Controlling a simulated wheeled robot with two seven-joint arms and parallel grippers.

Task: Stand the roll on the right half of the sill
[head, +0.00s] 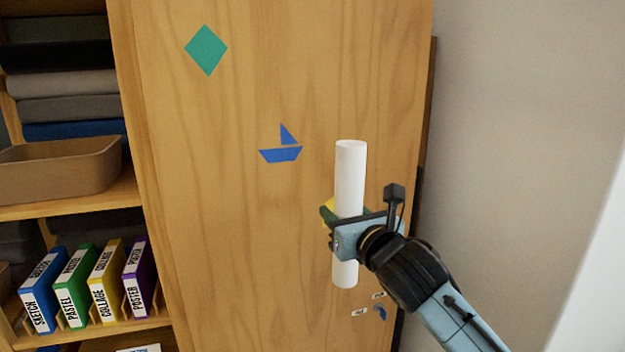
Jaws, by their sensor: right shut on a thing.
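The roll (350,175) is a plain white cylinder, held nearly upright in front of a wooden cabinet side. My right gripper (342,222) is shut on the roll a little below its middle; the roll's ends stick out above and below the jaws. The right arm comes in from the lower right. The sill is not in view. My left gripper is not in view.
The wooden cabinet side (220,190) carries a green diamond (206,50) and a blue boat (282,150). At left, shelves hold folded cloths, a brown bin (62,170) and several labelled binders (92,282). A bare wall (520,130) stands at right.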

